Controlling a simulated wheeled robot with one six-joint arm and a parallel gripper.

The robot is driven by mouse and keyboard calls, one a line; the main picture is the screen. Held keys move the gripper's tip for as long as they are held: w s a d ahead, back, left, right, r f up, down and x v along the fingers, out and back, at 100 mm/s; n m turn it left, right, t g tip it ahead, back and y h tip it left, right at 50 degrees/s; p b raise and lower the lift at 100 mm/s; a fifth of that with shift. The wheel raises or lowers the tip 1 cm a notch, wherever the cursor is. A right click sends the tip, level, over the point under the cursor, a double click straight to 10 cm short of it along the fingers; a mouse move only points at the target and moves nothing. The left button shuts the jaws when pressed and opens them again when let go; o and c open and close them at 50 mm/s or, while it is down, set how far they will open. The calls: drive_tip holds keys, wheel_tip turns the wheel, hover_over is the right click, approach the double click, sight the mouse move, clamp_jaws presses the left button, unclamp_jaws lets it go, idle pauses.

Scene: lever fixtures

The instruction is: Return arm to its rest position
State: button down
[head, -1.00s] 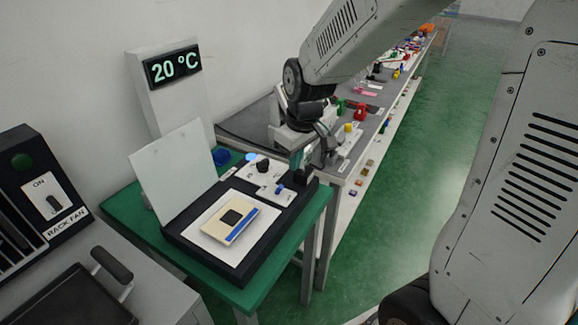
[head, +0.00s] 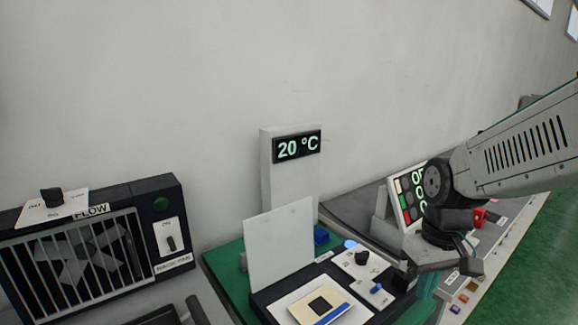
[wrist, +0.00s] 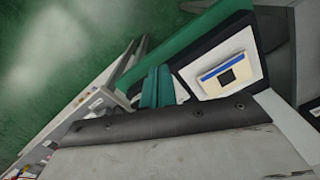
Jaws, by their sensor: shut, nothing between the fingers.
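My gripper (head: 427,284) hangs below my wrist at the right of the head view, close to the right edge of the hotplate-like device. In the wrist view its two teal fingers (wrist: 156,86) lie side by side, shut and empty. My forearm reaches in from the right edge and is raised above the bench. The dark device (head: 262,298) has a raised pale lid (head: 280,245), a black knob (head: 362,257) and a blue switch (head: 376,288). A cream and blue block (head: 318,306) with a dark square lies on its white plate.
A display reading 20 °C (head: 297,147) stands behind on a pale post. A rack fan (head: 85,250) with a FLOW knob is at the left. A lit panel (head: 408,195) stands behind my wrist. A long bench with small items runs right; green floor lies beyond.

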drive_tip(key=s+r+m, duration=0.1)
drive_tip(key=s+r, duration=0.3)
drive_tip(key=s, duration=0.3)
drive_tip(key=s+r+m+t, duration=0.1)
drive_tip(key=s+r, duration=0.3)
drive_tip(key=s, duration=0.3)
drive_tip(key=shift+s+d+t, duration=0.2)
drive_tip(key=shift+d+t, duration=0.1)
